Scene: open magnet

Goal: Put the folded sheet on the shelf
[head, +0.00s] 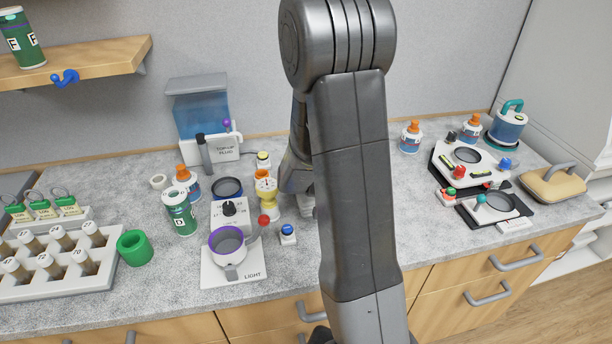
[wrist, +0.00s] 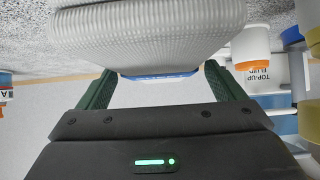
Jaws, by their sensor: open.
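No folded sheet can be made out for certain in the head view, where my arm hides the middle of the counter. In the wrist view a pale ribbed, rounded thing (wrist: 145,30) with a blue lower edge lies close in front of my gripper (wrist: 155,82); I cannot tell whether it is the sheet. My gripper's two dark green fingers stand apart, with the blue edge near the gap between them. No hold on it shows. The wooden shelf (head: 110,63) is on the wall at upper left in the head view, with a green can (head: 21,40) on it.
A blue hook (head: 65,77) hangs from the shelf's front. Devices and a tan handled block (head: 552,185) stand at right.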

